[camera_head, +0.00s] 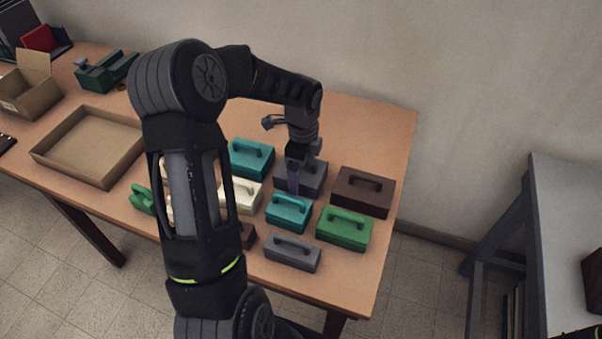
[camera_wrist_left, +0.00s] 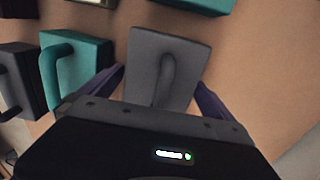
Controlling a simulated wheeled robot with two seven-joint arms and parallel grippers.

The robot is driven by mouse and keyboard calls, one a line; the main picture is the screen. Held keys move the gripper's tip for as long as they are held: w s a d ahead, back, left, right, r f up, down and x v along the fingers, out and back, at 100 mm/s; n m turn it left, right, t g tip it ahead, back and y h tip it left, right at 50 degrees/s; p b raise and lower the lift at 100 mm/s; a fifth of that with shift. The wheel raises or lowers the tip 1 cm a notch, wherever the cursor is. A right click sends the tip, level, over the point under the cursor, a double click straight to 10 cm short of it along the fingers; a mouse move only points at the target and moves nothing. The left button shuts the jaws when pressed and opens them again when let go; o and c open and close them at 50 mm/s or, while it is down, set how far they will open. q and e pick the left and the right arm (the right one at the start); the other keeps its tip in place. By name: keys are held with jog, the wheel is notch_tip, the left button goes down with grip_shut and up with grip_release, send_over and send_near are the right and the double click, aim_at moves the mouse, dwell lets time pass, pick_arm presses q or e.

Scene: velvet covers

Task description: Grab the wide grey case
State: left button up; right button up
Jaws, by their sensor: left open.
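A grey case (camera_head: 314,184) with a handle on top stands in the back row of cases on the wooden table, partly hidden by my left gripper. It also shows in the left wrist view (camera_wrist_left: 143,58), its handle between my fingers in the picture. My left gripper (camera_head: 293,181) is open and points down at this case; its fingers (camera_wrist_left: 160,84) appear on either side of the handle. I cannot tell how far they are above it. A second grey case (camera_head: 290,256), which looks shallower, stands at the front edge. My right gripper is not in view.
Teal (camera_head: 288,214), green (camera_head: 343,231), brown (camera_head: 365,195) and cream (camera_head: 246,196) cases stand close around. Another teal case (camera_head: 248,160) is at the back left. A shallow tray (camera_head: 88,147) and an open cardboard box (camera_head: 30,93) are further left. The table's back right is clear.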

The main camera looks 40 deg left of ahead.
pick_arm(q)
jog(key=shift+c, duration=0.2)
jog(key=c, duration=1.3)
jog(key=shift+r, duration=0.15)
notch_tip(320, 180, up, 10)
jog(key=shift+f+b, duration=0.1)
jog(key=shift+b, duration=0.45)
